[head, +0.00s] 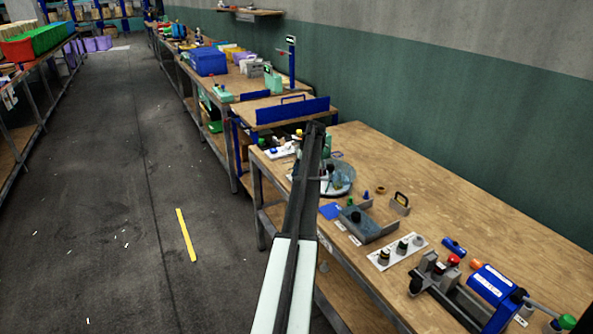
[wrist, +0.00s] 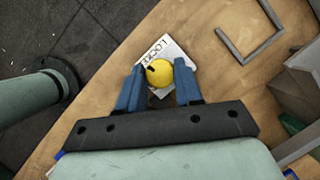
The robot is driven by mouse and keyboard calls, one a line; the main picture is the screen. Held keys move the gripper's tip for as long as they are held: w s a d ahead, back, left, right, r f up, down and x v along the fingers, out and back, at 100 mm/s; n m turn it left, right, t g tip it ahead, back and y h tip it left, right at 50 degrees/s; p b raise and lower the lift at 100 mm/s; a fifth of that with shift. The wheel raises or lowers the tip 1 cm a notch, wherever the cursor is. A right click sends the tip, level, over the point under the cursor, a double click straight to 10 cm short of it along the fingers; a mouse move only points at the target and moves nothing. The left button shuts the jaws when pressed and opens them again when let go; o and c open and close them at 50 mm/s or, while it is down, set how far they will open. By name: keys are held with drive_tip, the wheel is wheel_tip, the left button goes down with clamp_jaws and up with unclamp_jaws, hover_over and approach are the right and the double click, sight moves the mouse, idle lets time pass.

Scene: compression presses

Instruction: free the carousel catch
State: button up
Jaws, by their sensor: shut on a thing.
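In the wrist view a round yellow knob (wrist: 160,74) with a black mark sits over a white label (wrist: 178,50) lettered in black, partly readable as "LOCK". The blue fingers of my gripper (wrist: 160,78) stand on either side of the knob and are shut on it. In the head view my arm runs up the middle and hides the gripper's hold. A round, partly clear disc (head: 341,184), perhaps the carousel, shows just right of my arm on the bench. I cannot tell the catch's position.
A grey angled bracket (wrist: 264,48) lies right of the knob. On the wooden bench (head: 470,205) stand a grey tray (head: 374,232), a white plate with several knobs (head: 382,262) and a blue press (head: 488,284). The floor on the left is open.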

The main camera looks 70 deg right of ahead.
drive_tip(key=n, duration=0.2)
drive_tip(key=n+y, duration=0.1)
drive_tip(key=shift+w+d+n+g, duration=0.1)
drive_tip(key=shift+d+n+g, duration=0.1)
drive_tip(key=shift+n+g, duration=0.15)
drive_tip(key=n+g+y, duration=0.1)
drive_tip(key=n, duration=0.2)
drive_tip(key=shift+n+y, duration=0.3)
drive_tip(key=shift+n, duration=0.05)
drive_tip(key=n+g, duration=0.1)
drive_tip(key=n, duration=0.2)
drive_tip(key=shift+w+d+y, duration=0.1)
drive_tip(key=shift+y, duration=0.3)
drive_tip(key=shift+n+g, duration=0.55)
drive_tip(key=shift+n, duration=1.25)
drive_tip(key=o, duration=1)
drive_tip(key=shift+o, duration=0.2)
